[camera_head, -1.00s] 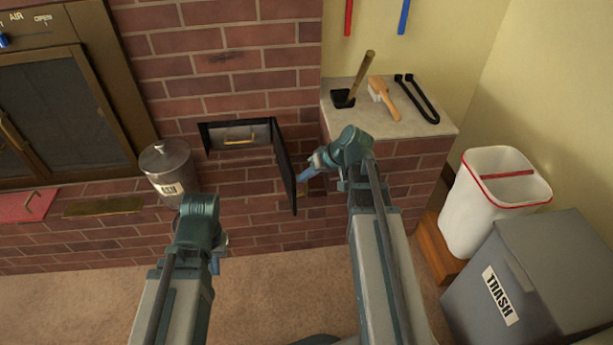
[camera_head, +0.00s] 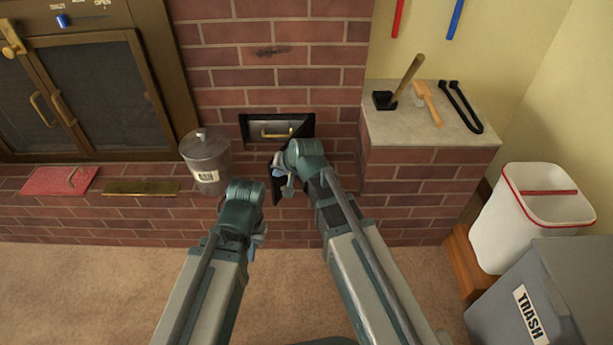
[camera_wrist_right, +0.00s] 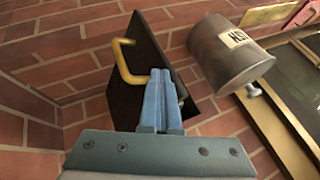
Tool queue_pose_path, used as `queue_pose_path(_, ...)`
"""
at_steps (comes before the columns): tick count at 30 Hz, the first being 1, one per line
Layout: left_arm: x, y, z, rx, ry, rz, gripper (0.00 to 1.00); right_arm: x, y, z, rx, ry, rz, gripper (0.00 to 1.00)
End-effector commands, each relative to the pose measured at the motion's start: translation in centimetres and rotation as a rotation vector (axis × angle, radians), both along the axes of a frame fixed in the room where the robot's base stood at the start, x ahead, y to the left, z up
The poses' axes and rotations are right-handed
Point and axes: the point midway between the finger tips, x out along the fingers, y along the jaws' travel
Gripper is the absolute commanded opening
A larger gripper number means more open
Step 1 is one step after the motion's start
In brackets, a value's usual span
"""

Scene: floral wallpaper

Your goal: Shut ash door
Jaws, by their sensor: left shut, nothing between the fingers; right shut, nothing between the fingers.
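The ash door (camera_head: 275,191) is a dark panel, partly open, below and in front of its framed opening (camera_head: 247,128) in the brick wall. My right arm hides much of it. The right wrist view shows its dark face (camera_wrist_right: 122,103) with a yellow handle (camera_wrist_right: 127,62). My right gripper (camera_head: 281,181) is shut and empty at the door's outer face; its blue fingertips (camera_wrist_right: 160,74) lie beside the handle, seemingly touching the panel. A metal pan front with a brass handle (camera_head: 277,134) shows inside the opening. My left gripper (camera_head: 259,236) is shut, empty and low, away from the door.
A metal ash bucket (camera_head: 207,160) stands on the brick ledge left of the door. A stone-topped brick block (camera_head: 410,126) with tools is at right. A white bin (camera_head: 545,215) and grey trash bin (camera_head: 560,290) stand at far right. Carpet at lower left is clear.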

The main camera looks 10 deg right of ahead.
Motion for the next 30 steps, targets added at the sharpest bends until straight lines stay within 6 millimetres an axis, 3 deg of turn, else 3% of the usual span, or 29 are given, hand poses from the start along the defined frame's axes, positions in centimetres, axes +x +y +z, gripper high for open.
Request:
queue_pose_path(3,0.0,0.0,0.0,0.0,0.0,0.0,0.0,2.4,3.2,0.0,-0.002,0.0,-0.058,0.0)
queue_pose_path(12,0.0,0.0,0.0,0.0,0.0,0.0,0.0,8.5,8.4,0.0,0.0,0.001,-0.133,0.0)
queue_pose_path(21,0.0,0.0,0.0,0.0,0.0,0.0,0.0,13.4,11.2,0.0,0.001,0.002,-0.134,0.0)
queue_pose_path(30,0.0,0.0,0.0,0.0,0.0,0.0,0.0,15.9,12.1,0.0,0.001,0.002,-0.134,0.0)
